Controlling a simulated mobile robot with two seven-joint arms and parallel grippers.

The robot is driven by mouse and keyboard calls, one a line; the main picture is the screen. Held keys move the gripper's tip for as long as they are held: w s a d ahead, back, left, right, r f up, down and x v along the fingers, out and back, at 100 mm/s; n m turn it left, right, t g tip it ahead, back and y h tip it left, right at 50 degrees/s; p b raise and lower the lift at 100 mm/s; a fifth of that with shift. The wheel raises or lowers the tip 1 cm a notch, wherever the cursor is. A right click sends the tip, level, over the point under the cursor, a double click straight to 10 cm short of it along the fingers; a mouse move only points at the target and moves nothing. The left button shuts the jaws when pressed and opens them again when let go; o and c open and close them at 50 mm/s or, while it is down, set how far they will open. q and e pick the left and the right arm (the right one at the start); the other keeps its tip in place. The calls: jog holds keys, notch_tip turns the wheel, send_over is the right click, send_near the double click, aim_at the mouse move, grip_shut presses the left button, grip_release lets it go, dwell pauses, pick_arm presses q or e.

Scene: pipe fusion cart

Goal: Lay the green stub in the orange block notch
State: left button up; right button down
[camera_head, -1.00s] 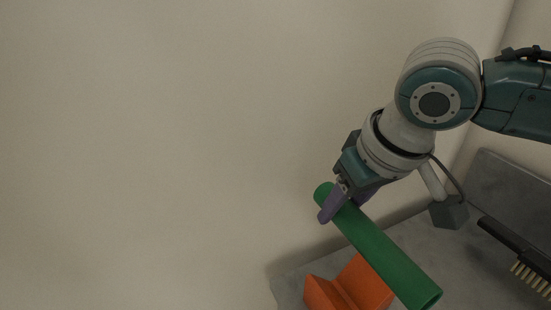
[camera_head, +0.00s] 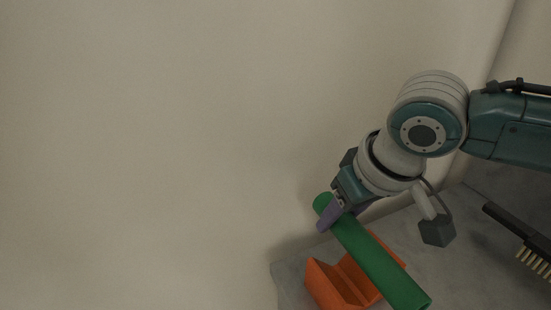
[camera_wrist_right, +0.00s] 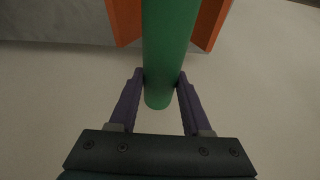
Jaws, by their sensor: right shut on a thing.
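The green stub (camera_head: 374,257) is a long tube held near its upper left end by my right gripper (camera_head: 333,213), whose purple fingers are shut on it. In the right wrist view the stub (camera_wrist_right: 168,45) runs up between the two fingers (camera_wrist_right: 161,84). The orange block (camera_head: 338,285) with its V-shaped notch is at the bottom of the head view, on the grey surface. The stub passes over the right side of the block. In the right wrist view orange walls (camera_wrist_right: 124,20) show on both sides of the stub. I cannot tell whether stub and block touch. My left gripper is out of view.
A black-handled brush (camera_head: 518,231) with pale bristles lies on the grey surface (camera_head: 292,281) at the right. A plain pale wall or floor area fills the left of the head view. The surface's left edge is near the block.

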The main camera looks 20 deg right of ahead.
jog(key=shift+f+b, duration=1.6)
jog(key=shift+f, duration=1.2)
jog(key=shift+f, duration=0.45)
jog(key=c, duration=0.5)
grip_release()
jog(key=shift+c, duration=0.2)
jog(key=shift+o, duration=1.3)
